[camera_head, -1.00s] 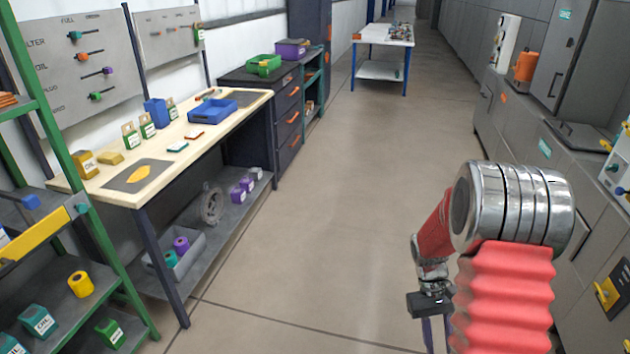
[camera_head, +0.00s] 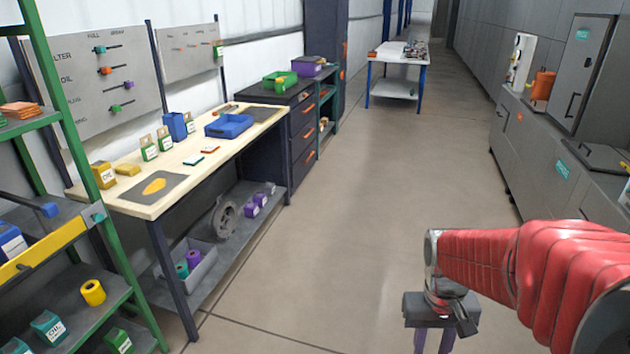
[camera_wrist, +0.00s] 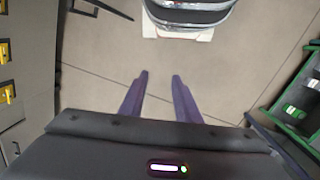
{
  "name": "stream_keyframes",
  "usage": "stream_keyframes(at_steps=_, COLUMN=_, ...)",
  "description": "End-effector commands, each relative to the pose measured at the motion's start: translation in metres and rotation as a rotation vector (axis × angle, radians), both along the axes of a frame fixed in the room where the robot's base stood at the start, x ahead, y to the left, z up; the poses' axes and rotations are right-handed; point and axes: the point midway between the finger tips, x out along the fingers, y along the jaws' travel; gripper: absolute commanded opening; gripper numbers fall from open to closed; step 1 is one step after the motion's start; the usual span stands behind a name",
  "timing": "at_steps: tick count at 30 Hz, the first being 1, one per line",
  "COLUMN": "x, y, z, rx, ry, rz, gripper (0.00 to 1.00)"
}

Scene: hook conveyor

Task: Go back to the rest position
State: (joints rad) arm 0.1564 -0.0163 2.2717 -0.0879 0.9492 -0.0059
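My gripper (camera_head: 434,340) hangs at the end of my red arm at the lower right of the head view, pointing down over bare floor. In the wrist view my gripper (camera_wrist: 160,78) shows two purple fingers standing apart with only floor between them. It is open and holds nothing. In the head view the fingertips are cut off by the lower edge.
A wooden workbench (camera_head: 215,150) with a blue tray (camera_head: 229,126) stands at the left, behind a green-framed shelf (camera_head: 107,215). Grey cabinets (camera_head: 520,160) line the right side. A white table (camera_head: 398,55) stands far back. The floor between is clear.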

Motion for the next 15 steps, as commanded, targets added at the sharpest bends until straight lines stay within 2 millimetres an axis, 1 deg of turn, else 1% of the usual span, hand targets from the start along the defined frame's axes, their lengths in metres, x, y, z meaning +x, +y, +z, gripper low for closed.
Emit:
stream_keyframes(at_steps=3, x=-0.007, y=0.01, z=0.016, rx=0.006, ry=-0.061, rz=0.001, gripper=0.3)
stream_keyframes(at_steps=15, x=-0.035, y=0.04, z=0.059, rx=0.029, ry=-0.242, rz=0.018, gripper=0.3)
